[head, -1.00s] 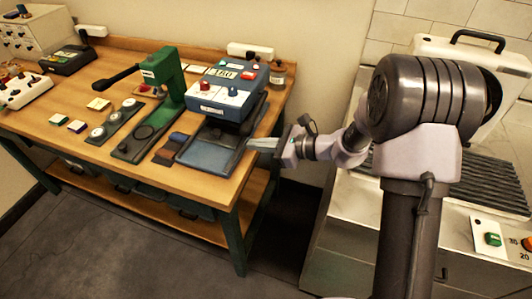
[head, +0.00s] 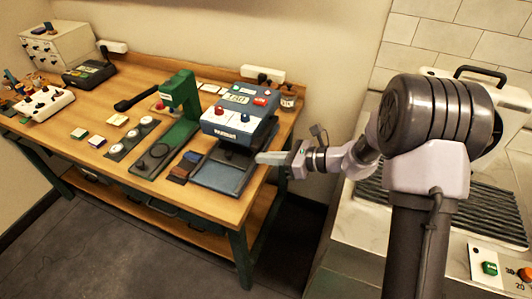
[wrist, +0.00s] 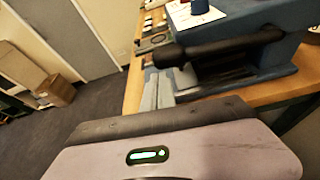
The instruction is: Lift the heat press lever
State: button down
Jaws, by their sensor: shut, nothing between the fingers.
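The heat press (head: 232,122) is a blue machine with red and blue knobs on top, over a flat grey-blue base plate (head: 222,178) near the table's right end. A black lever bar (wrist: 228,46) with a thick end runs along its side in the wrist view. In the head view the lever is hard to make out against the dark side. My gripper (head: 262,158) is shut and empty at the press's right side, above the table edge. In the wrist view its fingertips (wrist: 160,76) are close to the lever's thick end; I cannot tell whether they touch.
A green press (head: 180,95) with a black handle stands left of the heat press. Small blocks, round dials, a control box (head: 45,103) and a dark device (head: 88,72) lie farther left. A jar (head: 288,97) stands behind. A ribbed counter (head: 375,192) is at the right.

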aim_at(253, 146)
jog(key=shift+m+g, duration=0.5)
jog(key=shift+m, duration=0.3)
jog(key=r+p, duration=0.4)
jog(key=shift+w+d+r+p, duration=0.1)
jog(key=shift+w+r+p, duration=0.1)
jog(key=shift+r+p, duration=0.1)
jog(key=shift+w+d+r+m+p, duration=0.1)
jog(key=shift+w+r+m+p, duration=0.2)
jog(key=shift+r+p, duration=0.55)
jog(key=shift+w+d+r+m+p, duration=0.1)
jog(key=shift+w+r+m+p, duration=0.2)
jog(key=shift+r+p, duration=0.5)
jog(key=shift+w+y, duration=0.15)
jog(key=shift+y, duration=0.15)
